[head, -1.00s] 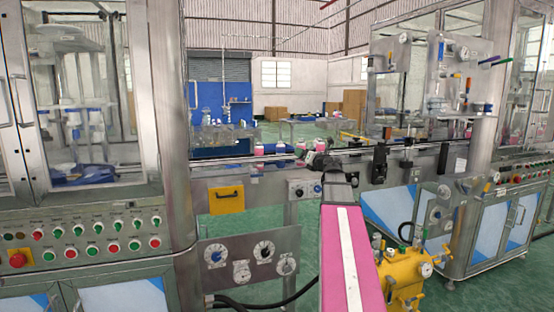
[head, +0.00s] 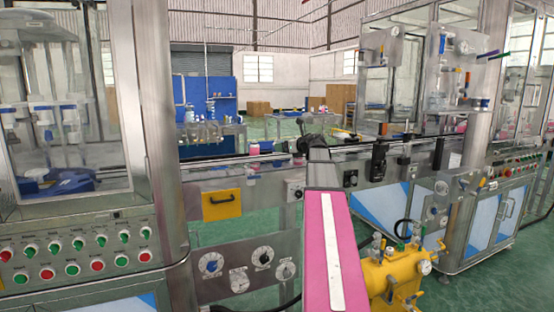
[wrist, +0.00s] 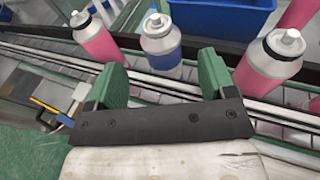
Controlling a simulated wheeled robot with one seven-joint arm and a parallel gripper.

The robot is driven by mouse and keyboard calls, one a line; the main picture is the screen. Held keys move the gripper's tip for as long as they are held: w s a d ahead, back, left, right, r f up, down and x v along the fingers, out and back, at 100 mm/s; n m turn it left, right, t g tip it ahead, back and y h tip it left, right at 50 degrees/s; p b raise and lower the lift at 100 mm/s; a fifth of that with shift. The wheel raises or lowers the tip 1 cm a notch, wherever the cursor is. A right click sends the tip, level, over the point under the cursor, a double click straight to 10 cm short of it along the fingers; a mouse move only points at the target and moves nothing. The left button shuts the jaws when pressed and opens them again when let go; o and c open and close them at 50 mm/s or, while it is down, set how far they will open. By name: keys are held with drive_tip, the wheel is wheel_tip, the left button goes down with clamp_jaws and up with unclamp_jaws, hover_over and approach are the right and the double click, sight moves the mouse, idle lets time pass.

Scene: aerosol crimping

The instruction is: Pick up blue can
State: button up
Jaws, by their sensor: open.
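The blue can (wrist: 163,55), with a silver shoulder and white nozzle, stands on the conveyor in the wrist view. It is ahead of my gripper (wrist: 163,70), between the lines of its two green fingers. The fingers are spread and a gap shows between them and the can. A pink can (wrist: 97,40) stands to its left and another pink can (wrist: 267,65) to its right, near the right finger. In the head view my gripper (head: 300,146) is small and dark at the conveyor; the blue can cannot be made out clearly there.
Metal rails (wrist: 45,48) of the conveyor run across under the cans. A blue bin (wrist: 220,15) stands behind it, with one more pink can at the upper right. In the head view, a machine cabinet (head: 160,120) stands at left and a yellow tank (head: 392,280) below right.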

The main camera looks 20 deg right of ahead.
drive_tip(key=shift+r+x, duration=0.1)
drive_tip(key=shift+x, duration=1.25)
drive_tip(key=shift+r+x, duration=0.15)
drive_tip(key=shift+x, duration=1.25)
drive_tip(key=shift+d, duration=0.1)
drive_tip(key=shift+c, duration=0.2)
drive_tip(key=c, duration=1.2)
drive_tip(key=shift+r, duration=0.15)
